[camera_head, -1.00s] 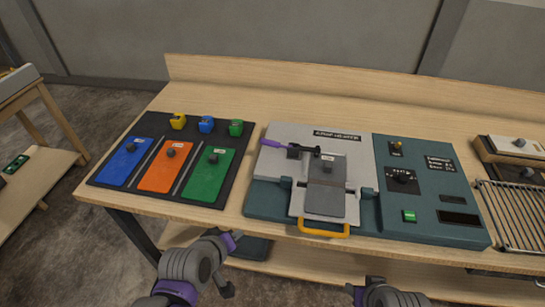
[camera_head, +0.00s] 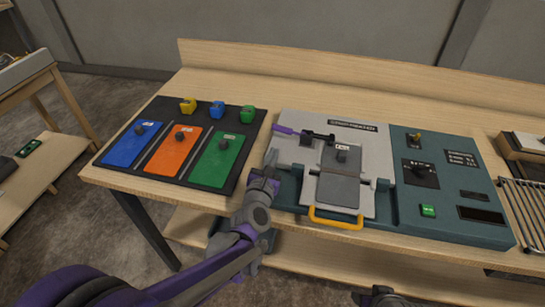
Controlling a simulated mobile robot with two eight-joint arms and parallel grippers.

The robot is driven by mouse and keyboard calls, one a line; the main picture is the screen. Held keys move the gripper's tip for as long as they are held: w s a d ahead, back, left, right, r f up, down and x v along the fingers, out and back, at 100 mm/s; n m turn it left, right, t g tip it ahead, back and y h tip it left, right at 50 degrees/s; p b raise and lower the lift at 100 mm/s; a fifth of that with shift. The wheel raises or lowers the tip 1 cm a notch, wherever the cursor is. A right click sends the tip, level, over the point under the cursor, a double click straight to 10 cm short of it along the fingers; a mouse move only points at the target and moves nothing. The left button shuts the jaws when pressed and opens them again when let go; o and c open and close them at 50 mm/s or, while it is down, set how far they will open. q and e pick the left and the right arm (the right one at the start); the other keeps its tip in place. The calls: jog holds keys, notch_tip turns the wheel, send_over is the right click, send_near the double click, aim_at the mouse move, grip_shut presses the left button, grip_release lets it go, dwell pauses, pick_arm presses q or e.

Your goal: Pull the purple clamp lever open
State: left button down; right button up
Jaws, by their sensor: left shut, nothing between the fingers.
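The purple clamp lever (camera_head: 286,131) lies at the upper left of the grey clamp plate (camera_head: 300,152). Its black arm reaches right toward the knobbed grey block (camera_head: 341,168). My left gripper (camera_head: 270,160) is shut and empty. In the picture it is just below and left of the lever, near the left edge of the clamp plate, and appears apart from the lever. My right gripper (camera_head: 388,297) shows only in part at the bottom edge; its fingers cannot be made out.
A yellow handle (camera_head: 335,218) sticks out at the fixture's front. The teal control panel (camera_head: 450,205) is at right. On the left, a black tray (camera_head: 240,170) holds blue, orange and green plates. A wire rack (camera_head: 527,212) stands far right. The table's back strip is clear.

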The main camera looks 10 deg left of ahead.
aim_at(278, 146)
pick_arm(q)
jog(key=w, duration=0.7)
jog(key=shift+d+f, duration=0.25)
jog(key=shift+s, duration=0.1)
pick_arm(e)
jog(key=shift+r, duration=0.25)
